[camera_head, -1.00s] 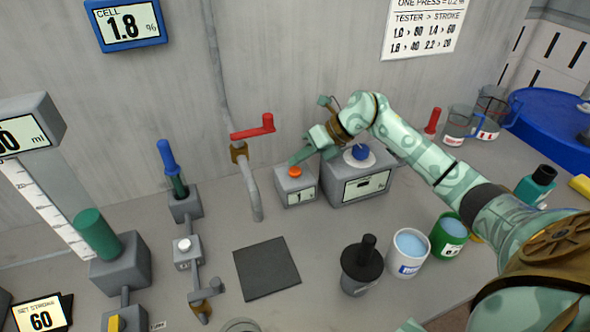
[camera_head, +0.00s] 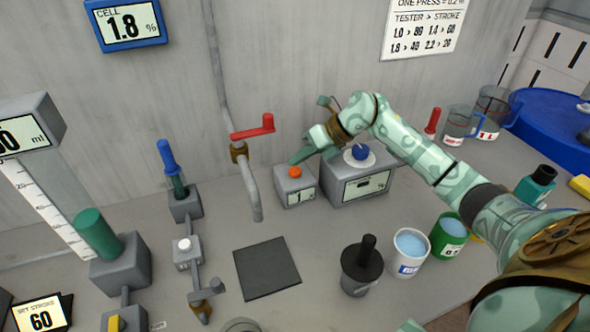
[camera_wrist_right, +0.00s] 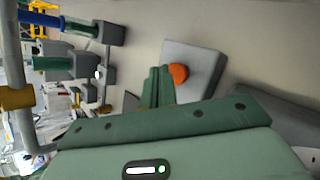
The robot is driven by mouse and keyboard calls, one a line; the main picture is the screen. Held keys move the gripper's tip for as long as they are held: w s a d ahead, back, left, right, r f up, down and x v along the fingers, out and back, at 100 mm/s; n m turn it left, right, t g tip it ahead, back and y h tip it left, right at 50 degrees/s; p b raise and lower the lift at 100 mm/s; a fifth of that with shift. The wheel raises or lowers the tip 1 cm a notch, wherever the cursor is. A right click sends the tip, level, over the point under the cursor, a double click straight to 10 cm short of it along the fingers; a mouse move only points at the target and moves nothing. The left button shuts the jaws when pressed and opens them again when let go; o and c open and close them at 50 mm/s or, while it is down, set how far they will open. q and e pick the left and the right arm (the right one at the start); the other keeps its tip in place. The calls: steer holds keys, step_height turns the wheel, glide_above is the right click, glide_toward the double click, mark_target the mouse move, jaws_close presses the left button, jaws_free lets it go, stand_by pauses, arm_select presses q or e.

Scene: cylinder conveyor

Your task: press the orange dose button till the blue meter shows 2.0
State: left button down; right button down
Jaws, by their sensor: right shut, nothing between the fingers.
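The orange dose button (camera_head: 295,172) sits on top of a small grey box (camera_head: 297,190) whose front display shows a 1. My left gripper is not in view.
A larger grey box with a blue knob (camera_head: 360,152) stands right of the button box. A red-handled tap (camera_head: 254,127) is close on the left. A black pot (camera_head: 362,268) and cups stand in front on the right. A dark mat (camera_head: 267,268) lies bare.

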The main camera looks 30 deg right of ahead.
steer(key=shift+f, duration=0.15)
steer(key=shift+f, duration=0.25)
